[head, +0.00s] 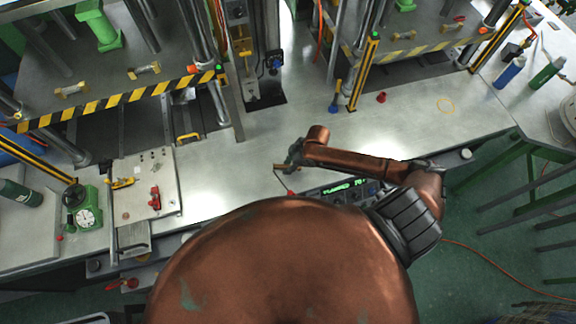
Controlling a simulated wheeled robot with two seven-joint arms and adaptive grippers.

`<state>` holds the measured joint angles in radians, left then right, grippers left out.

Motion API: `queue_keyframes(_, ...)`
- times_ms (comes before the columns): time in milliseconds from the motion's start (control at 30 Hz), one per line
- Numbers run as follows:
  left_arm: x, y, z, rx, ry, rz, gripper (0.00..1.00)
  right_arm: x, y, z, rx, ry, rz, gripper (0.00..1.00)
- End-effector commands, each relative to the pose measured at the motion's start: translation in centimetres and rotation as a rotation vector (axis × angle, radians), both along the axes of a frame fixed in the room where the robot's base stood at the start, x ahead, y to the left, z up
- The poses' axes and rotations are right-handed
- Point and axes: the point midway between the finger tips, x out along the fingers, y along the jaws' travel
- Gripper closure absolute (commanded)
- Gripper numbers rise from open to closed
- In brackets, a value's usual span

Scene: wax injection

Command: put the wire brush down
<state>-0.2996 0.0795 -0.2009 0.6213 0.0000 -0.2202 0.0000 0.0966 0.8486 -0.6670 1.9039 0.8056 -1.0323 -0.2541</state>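My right gripper (290,166) is over the middle of the grey metal bench (225,172), at the end of my copper-coloured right arm. A thin brownish piece (279,167) shows at its fingertips. It may be the wire brush, but it is too small and too covered to be sure. The fingers are seen from above, and I cannot tell whether they are closed on it. My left gripper is out of view.
A control panel with green digits (345,187) lies close below my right arm. Presses with yellow-black striped edges (120,98) stand behind. The bench left of the gripper is clear.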

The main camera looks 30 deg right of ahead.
Motion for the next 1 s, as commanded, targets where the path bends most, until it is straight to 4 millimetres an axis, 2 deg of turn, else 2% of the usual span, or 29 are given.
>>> queue_keyframes(100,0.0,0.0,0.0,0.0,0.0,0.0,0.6,-0.1,0.0,0.0,-0.001,0.002,-0.001,0.71)
queue_keyframes(233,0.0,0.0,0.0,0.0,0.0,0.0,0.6,-0.3,-0.4,1.0,-0.002,0.002,-0.001,0.71)
queue_keyframes(700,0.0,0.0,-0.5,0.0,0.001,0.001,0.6,-2.3,-3.2,9.4,-0.004,0.001,0.001,0.71)
queue_keyframes(833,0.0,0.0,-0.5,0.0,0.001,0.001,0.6,-2.6,-3.6,10.7,-0.002,0.001,0.0,0.71)
queue_keyframes(1000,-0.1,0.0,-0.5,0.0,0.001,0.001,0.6,-2.8,-3.7,11.3,0.001,0.002,0.0,0.71)
